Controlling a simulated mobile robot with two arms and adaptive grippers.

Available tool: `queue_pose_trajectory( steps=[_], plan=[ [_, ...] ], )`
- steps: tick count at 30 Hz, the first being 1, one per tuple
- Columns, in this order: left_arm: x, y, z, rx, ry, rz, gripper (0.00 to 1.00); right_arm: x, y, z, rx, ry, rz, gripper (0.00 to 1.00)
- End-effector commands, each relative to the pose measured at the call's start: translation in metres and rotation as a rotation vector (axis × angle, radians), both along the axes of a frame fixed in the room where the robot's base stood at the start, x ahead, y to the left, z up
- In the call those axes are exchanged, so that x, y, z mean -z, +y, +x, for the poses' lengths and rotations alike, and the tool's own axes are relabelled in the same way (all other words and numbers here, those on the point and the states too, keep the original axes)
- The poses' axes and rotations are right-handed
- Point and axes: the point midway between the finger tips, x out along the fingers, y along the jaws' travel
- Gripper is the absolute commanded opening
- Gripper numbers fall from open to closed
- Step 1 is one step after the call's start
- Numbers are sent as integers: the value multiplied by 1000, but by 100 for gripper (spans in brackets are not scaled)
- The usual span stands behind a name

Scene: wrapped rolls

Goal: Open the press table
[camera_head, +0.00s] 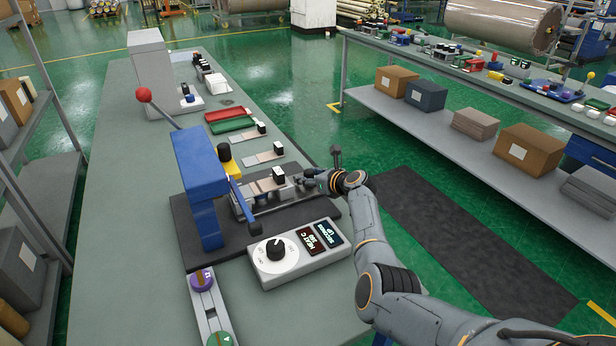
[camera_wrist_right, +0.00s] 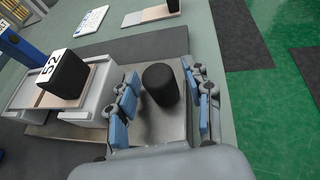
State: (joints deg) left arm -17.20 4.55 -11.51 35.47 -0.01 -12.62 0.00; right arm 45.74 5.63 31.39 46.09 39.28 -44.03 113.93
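The blue press (camera_head: 200,175) with a red-ball lever (camera_head: 144,95) stands on a dark mat on the left bench. Its grey press table (camera_head: 250,205) lies under and right of the frame and carries a wooden plate with a black block marked 52 (camera_wrist_right: 62,78). In the right wrist view, an upright black knob (camera_wrist_right: 160,84) stands on a grey metal plate. My right gripper (camera_wrist_right: 166,100) is open, with its blue-padded fingers on either side of the knob; gaps show on both sides. In the head view my right gripper (camera_head: 306,182) is at the table's right end. My left gripper is out of view.
A control box (camera_head: 300,252) with a dial and displays stands in front of the press. Wooden plates with black blocks, a red tray (camera_head: 229,113) and a green tray (camera_head: 233,124) lie behind it.

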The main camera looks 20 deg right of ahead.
Motion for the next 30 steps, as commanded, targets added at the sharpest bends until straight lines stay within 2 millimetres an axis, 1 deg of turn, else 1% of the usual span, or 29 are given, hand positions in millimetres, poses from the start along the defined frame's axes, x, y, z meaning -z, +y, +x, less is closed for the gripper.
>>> queue_pose_trajectory(
  steps=[9,14,20,30],
  plan=[
    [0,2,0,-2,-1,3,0,-1,0,-1,0,-1,-1,52],
    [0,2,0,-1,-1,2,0,-4,-2,-9,0,-2,0,52],
    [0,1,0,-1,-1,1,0,-13,-7,-31,2,-2,-2,52],
    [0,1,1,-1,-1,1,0,-33,-19,-80,1,-1,-3,52]
  ],
)
